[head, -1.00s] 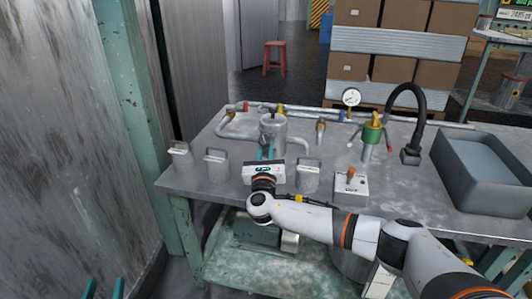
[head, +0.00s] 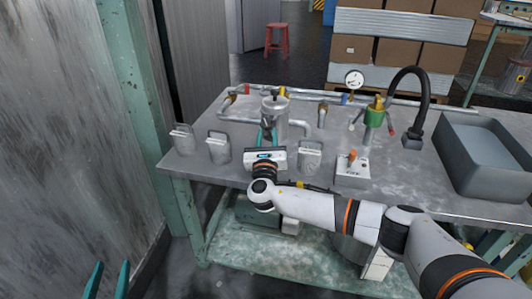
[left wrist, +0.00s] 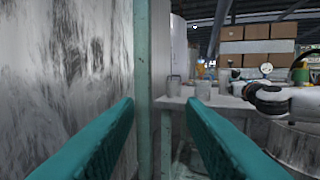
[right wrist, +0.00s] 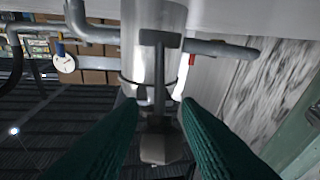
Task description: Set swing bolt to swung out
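A silver lidded vessel (head: 283,126) with a dark knob on its lid stands on the grey metal table, joined to pipes. In the right wrist view a grey T-shaped bolt (right wrist: 159,75) stands along the vessel's wall (right wrist: 150,18), its crossbar at one end and a blocky head (right wrist: 160,148) at the other. That view appears upside down. My right gripper (head: 267,132) is at the vessel's front; its teal fingers (right wrist: 160,104) are apart, one on each side of the bolt. Contact cannot be told. My left gripper (head: 110,264) is open and empty, low at the left, off the table.
A white box with an orange knob (head: 352,171), a green-topped valve (head: 374,116), a black hose (head: 424,90) and a grey bin (head: 480,165) stand to the right. A wall (head: 60,150) is at left.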

